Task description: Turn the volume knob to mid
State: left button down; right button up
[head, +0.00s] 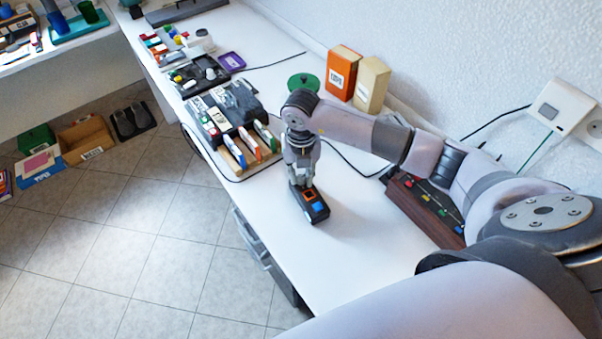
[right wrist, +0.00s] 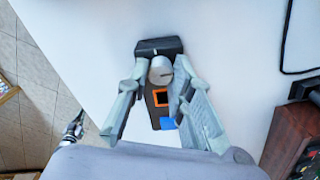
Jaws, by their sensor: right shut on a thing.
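The volume knob is a pale round knob (right wrist: 160,70) on a small dark device (right wrist: 158,46), seen in the right wrist view. A thin dark mark shows on its face; the exact setting is too small to read. In the head view the device (head: 315,209) lies on the white table near its front edge, with an orange-framed square and a blue patch on top. My right gripper (head: 302,180) points down over it and hides the knob there. In the right wrist view its fingers (right wrist: 161,72) are shut on the knob from both sides. My left gripper is not in view.
A wooden box with coloured parts (head: 425,208) stands right of the device, partly behind my arm. An orange box (head: 342,72), a beige box (head: 371,84) and a green disc (head: 303,83) stand farther back. A pen rack (head: 232,150) is left. The table in front of the device is clear.

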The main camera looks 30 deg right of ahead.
grip_shut()
jog(key=shift+m, duration=0.5)
jog(key=o, duration=0.6)
grip_release()
jog(key=shift+o, duration=0.2)
